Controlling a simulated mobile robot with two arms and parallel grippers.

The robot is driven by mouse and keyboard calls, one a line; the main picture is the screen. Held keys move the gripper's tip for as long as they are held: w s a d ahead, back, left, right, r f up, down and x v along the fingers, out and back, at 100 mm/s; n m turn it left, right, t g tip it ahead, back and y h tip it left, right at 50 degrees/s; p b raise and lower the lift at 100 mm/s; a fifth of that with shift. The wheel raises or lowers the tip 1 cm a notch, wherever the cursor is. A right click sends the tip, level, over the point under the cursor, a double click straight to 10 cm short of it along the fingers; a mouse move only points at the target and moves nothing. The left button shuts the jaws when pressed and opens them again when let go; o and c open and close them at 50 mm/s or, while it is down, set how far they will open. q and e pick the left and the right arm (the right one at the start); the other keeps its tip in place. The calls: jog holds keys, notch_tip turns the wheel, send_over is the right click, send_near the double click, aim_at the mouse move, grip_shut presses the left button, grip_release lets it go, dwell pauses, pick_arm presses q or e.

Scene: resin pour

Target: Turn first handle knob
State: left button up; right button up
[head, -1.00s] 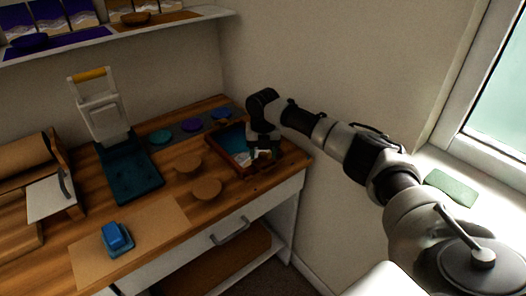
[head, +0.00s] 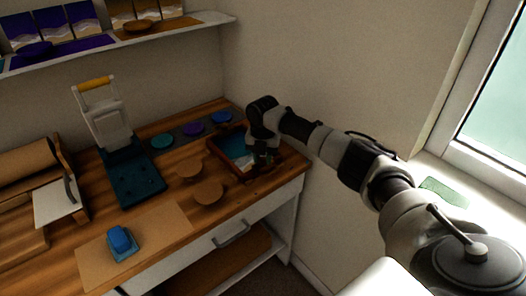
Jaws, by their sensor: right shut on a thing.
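A wooden-framed tray (head: 223,159) with a blue and white surface inside stands at the right end of the wooden worktop. My right gripper (head: 264,159) points down at the tray's right side. It is shut on a small part there, taken to be the handle knob; the gripper and wrist hide most of it. How far the knob is turned cannot be seen. My left gripper is not in view.
A white press with a yellow handle (head: 95,83) stands on a dark teal base (head: 138,180). Round brown discs (head: 208,192), coloured discs on a dark strip and a blue block (head: 120,240) lie around. A wall and window are at the right.

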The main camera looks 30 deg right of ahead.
jog(key=m+p, duration=0.1)
jog(key=m, duration=0.1)
jog(key=m+p, duration=0.1)
jog(key=p, duration=0.1)
jog(key=shift+r+m, duration=0.2)
jog(key=shift+m, duration=0.2)
jog(key=m+p, duration=0.2)
jog(key=m, duration=0.1)
jog(key=shift+m, duration=0.3)
jog(key=m+p, duration=0.2)
jog(key=m, duration=0.2)
jog(key=shift+f+m+p, duration=0.1)
jog(key=shift+m+p, duration=0.2)
jog(key=shift+p, duration=0.05)
jog(key=m+p, duration=0.1)
jog(key=m, duration=0.2)
jog(key=shift+m, duration=0.3)
jog(key=m+p, duration=0.1)
jog(key=m, duration=0.2)
jog(key=shift+m+p, duration=0.3)
jog(key=shift+p, duration=0.1)
jog(key=m+p, duration=0.1)
jog(key=m, duration=0.3)
jog(key=shift+m, duration=0.3)
jog(key=m+p, duration=0.1)
jog(key=m, duration=0.7)
jog(key=shift+f+m+p, duration=0.1)
jog(key=shift+m+p, duration=0.2)
jog(key=shift+p, duration=0.1)
jog(key=shift+m, duration=0.3)
